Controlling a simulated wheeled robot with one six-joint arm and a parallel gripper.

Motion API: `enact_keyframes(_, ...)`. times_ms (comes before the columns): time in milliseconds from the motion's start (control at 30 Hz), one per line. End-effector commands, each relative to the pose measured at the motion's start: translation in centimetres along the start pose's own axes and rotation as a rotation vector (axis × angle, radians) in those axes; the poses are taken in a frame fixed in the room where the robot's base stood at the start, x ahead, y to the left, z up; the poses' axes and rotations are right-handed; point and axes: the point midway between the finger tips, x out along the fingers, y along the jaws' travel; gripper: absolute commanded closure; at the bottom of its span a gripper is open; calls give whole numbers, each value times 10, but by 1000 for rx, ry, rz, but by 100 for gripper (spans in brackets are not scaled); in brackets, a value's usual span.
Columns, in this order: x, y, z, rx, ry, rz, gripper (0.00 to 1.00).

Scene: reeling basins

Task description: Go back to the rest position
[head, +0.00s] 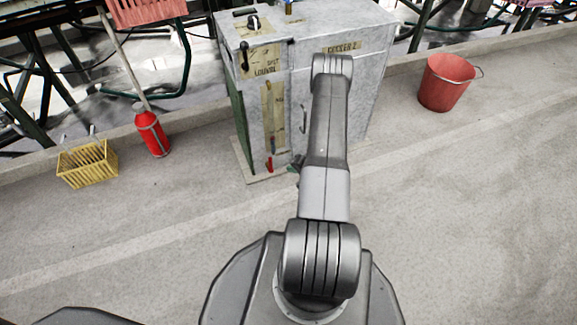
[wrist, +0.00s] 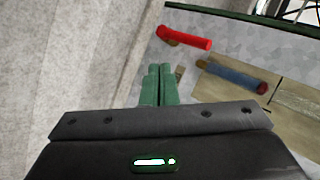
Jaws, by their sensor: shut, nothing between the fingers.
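My gripper (wrist: 157,84) shows in the wrist view with its two green fingers together and nothing between them. In the head view my arm reaches forward to the grey cabinet (head: 372,75) and hides most of the gripper. On the cabinet's front, a red handle (wrist: 186,39) and a blue handle (wrist: 236,76) lie to the right of the fingers in the wrist view. The fingers look apart from both handles. The red handle also shows low on the cabinet in the head view (head: 269,164).
A red bucket (head: 446,84) stands right of the cabinet. A red canister (head: 152,134) and a yellow basket (head: 88,163) stand on the floor at left. Green-framed benches (head: 30,110) line the back. The concrete floor (head: 470,210) at right is clear.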

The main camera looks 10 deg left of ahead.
Motion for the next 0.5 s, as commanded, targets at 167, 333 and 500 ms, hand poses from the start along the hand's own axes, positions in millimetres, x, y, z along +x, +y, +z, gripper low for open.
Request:
enact_keyframes(167, -42, -6, 1, 3, 1, 0, 100)
enact_keyframes(333, -66, -6, 3, 1, 0, 0, 100)
enact_keyframes(500, -75, -6, 4, -1, -1, 0, 100)
